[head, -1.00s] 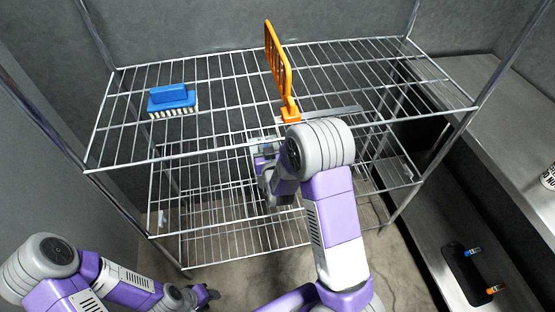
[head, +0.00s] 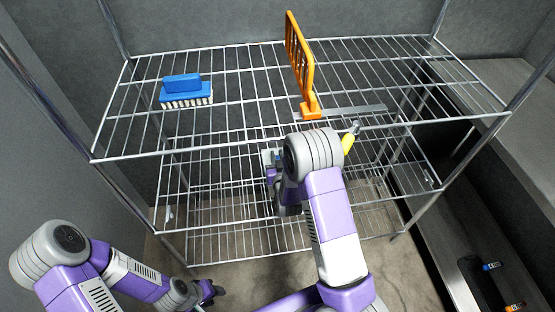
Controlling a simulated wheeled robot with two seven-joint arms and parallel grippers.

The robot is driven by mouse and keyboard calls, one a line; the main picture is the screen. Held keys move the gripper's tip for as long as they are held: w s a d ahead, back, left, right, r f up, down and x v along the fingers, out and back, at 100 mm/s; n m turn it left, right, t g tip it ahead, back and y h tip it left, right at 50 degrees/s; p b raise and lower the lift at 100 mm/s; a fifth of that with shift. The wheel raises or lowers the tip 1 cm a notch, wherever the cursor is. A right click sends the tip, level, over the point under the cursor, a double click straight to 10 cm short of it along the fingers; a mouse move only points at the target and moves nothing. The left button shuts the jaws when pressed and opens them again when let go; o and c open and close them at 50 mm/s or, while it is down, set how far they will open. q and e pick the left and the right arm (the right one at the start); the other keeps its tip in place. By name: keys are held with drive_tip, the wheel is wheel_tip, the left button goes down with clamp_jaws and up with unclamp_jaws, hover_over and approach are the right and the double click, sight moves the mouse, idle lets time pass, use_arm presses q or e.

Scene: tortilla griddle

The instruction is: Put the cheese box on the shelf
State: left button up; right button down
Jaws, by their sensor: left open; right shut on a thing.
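The wire shelf (head: 128,142) stands ahead with several tiers. My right arm reaches in below its top tier. My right gripper (head: 277,172) is mostly hidden behind my own wrist. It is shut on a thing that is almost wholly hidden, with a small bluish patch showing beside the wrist. I cannot clearly make out the cheese box. My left gripper (head: 212,292) is low at the left, in front of the shelf, open, with no object seen in it.
A blue brush (head: 185,88) lies on the top tier at left. An orange slotted turner (head: 300,60) stands upright there. A yellow-handled item (head: 348,143) shows beside my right wrist. A grey counter (head: 490,90) is at right. Much of the top tier is bare.

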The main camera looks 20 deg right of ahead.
drive_tip(key=shift+f, duration=0.1)
drive_tip(key=c, duration=1.1)
unclamp_jaws()
drive_tip(key=shift+o, duration=0.2)
drive_tip(key=p+v, duration=0.2)
drive_tip(key=v, duration=1)
drive_tip(key=shift+s+a, duration=0.1)
